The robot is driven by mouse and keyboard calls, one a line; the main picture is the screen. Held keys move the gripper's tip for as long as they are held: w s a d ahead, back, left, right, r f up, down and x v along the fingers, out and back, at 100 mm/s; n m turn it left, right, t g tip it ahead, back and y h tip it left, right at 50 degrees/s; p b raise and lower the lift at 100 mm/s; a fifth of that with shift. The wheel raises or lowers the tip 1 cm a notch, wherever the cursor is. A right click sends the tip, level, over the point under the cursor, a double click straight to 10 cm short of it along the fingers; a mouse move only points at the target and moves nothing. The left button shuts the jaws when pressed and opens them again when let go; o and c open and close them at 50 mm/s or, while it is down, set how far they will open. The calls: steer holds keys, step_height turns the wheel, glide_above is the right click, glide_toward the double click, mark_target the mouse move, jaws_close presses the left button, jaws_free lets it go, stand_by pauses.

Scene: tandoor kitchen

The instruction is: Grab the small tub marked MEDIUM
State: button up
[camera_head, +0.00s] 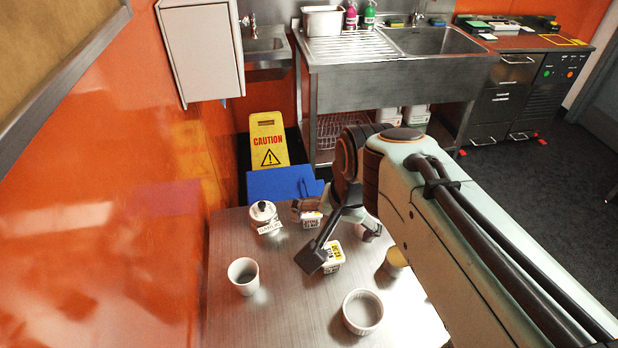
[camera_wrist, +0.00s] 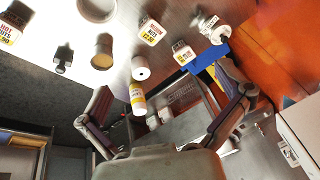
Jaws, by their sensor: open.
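A small white tub (camera_wrist: 152,32) with a yellow-edged price label stands near the top middle of the wrist view; its small print looks like MEDIUM. It appears to be the tub (camera_head: 333,257) beside my finger in the head view. A similar tub (camera_wrist: 182,51) stands close by, nearer the blue step; it also shows in the head view (camera_head: 311,220). A third tub (camera_wrist: 10,28), marked HOT, is cut off at the left edge of the wrist view. My gripper (camera_wrist: 168,95) is open and empty, its fingers wide apart. In the head view my arm hides part of the table.
On the metal table (camera_head: 225,318) stand a white cup (camera_head: 243,276), a ramekin (camera_head: 362,312), a yellowish cup (camera_head: 395,263) and a lidded white pot (camera_head: 263,217). A blue step (camera_head: 280,184) and caution sign (camera_head: 268,140) are behind. The front left table is clear.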

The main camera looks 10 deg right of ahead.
steer(key=w+d+f+m, duration=0.2)
steer(key=w+f, duration=0.2)
steer(key=w, duration=0.5)
steer(key=g, duration=0.2)
glide_above(330, 251)
steer(key=w, duration=0.1)
step_height(330, 251, down, 11)
steer(key=shift+m+g, duration=0.4)
steer(key=shift+g, duration=0.5)
steer(key=f, duration=0.3)
steer(key=s+f, duration=0.1)
steer(key=f, duration=0.7)
steer(key=shift+s+f, duration=0.15)
steer(key=shift+f, duration=0.6)
steer(key=shift+c, duration=0.3)
steer(key=c, duration=0.9)
